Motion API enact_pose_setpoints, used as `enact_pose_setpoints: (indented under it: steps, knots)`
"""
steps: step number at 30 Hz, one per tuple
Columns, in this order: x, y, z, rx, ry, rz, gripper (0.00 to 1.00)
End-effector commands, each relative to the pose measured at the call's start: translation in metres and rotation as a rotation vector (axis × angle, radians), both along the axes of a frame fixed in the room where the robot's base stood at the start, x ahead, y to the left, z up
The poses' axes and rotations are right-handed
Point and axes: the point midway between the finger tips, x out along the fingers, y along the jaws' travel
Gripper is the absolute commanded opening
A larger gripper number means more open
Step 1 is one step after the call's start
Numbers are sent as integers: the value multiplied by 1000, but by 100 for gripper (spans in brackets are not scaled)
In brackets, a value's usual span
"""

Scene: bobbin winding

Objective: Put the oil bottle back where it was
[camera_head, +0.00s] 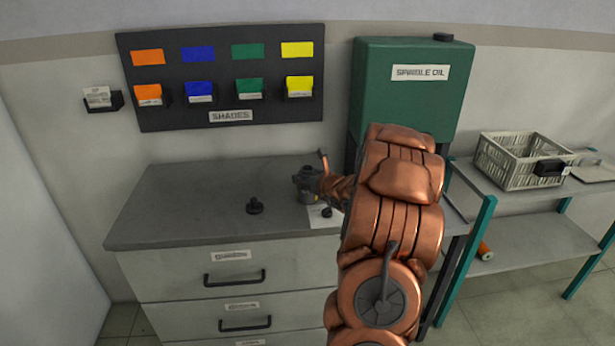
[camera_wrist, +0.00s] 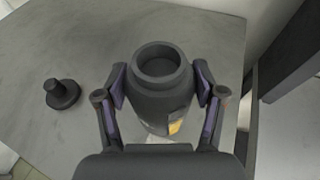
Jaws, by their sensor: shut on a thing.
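The oil bottle (camera_wrist: 160,103) is a dark grey, open-topped bottle with a yellow patch low on its side. My gripper (camera_wrist: 160,84) is shut on it, one finger on each side, in the wrist view. In the head view my gripper (camera_head: 318,186) is over the right part of the grey worktop and partly hides the bottle. The bottle looks upright; I cannot tell whether its base touches the worktop. A black knobbed piece (camera_head: 255,206) stands on the worktop left of my gripper, and it also shows in the wrist view (camera_wrist: 62,95).
A white sheet (camera_head: 323,217) lies on the grey worktop (camera_head: 180,205) below my gripper. A green spindle oil tank (camera_head: 405,95) stands behind my arm. A shades board (camera_head: 222,78) hangs at the back. A crate (camera_head: 520,160) stands on the right shelf. The worktop's left is clear.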

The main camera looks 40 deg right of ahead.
Motion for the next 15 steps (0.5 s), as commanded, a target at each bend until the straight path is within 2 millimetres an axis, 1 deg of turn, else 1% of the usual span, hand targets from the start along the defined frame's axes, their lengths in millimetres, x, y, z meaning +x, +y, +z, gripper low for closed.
enact_pose_setpoints:
  steps: [11,12,15]
  knots:
    - [1,0,-3,0,-3,2,14]
    - [0,1,-3,-1,-2,2,72]
    - [0,1,-3,0,-1,2,82]
